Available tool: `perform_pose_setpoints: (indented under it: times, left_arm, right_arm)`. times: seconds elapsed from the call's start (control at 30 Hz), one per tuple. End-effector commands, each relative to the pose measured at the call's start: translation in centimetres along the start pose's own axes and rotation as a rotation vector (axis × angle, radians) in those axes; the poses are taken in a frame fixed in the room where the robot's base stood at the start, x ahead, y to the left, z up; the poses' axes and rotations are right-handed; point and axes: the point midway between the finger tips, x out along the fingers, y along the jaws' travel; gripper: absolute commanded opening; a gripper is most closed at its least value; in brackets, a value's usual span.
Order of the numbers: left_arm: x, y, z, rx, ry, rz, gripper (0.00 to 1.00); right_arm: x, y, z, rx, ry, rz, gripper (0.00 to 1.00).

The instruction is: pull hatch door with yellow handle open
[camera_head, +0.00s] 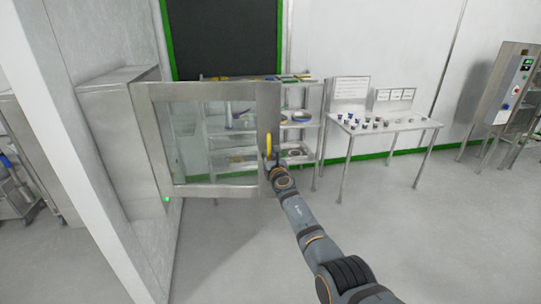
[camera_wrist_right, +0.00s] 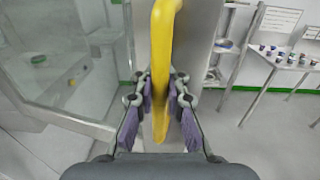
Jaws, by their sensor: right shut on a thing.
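The hatch door (camera_head: 150,140) is a steel frame around a glass pane, hinged at its left on a steel hatch box (camera_head: 118,125) in the white wall. It stands swung out from the box. Its yellow handle (camera_head: 268,146) is upright on the right edge of the frame. My right gripper (camera_head: 270,163) is at the handle's lower part. In the right wrist view, the yellow handle (camera_wrist_right: 161,60) runs down between the purple-padded fingers of my right gripper (camera_wrist_right: 161,100), which are shut on it. My left gripper is not in view.
A steel shelf rack (camera_head: 312,125) with several items stands behind the door. To its right, a table (camera_head: 400,124) holds small containers and signs. A steel cabinet (camera_head: 505,85) stands at the far right. The grey floor (camera_head: 420,220) is clear around my right arm.

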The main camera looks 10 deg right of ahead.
Motion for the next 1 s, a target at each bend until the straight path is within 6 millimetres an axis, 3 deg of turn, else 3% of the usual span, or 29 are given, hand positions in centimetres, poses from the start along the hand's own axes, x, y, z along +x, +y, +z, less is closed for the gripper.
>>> perform_pose_setpoints:
  times: [0.03, 0.47, 0.5, 0.67, 1.0]
  left_arm:
    - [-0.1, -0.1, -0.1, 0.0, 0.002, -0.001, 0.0]
    - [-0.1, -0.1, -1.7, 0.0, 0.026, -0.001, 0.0]
    - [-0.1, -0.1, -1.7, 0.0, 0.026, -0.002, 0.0]
    - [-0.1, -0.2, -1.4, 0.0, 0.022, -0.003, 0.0]
    - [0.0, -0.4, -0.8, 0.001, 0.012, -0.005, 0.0]
  right_arm:
    - [0.1, -0.2, 0.7, -0.003, -0.009, -0.01, 0.0]
    - [0.1, -0.2, 0.5, -0.002, -0.008, -0.017, 0.0]
    - [0.1, -0.2, 0.5, -0.002, -0.008, -0.017, 0.14]
    - [0.1, -0.1, 0.4, -0.002, -0.006, -0.015, 0.35]
    - [0.1, -0.1, 0.2, -0.001, -0.004, -0.009, 0.36]
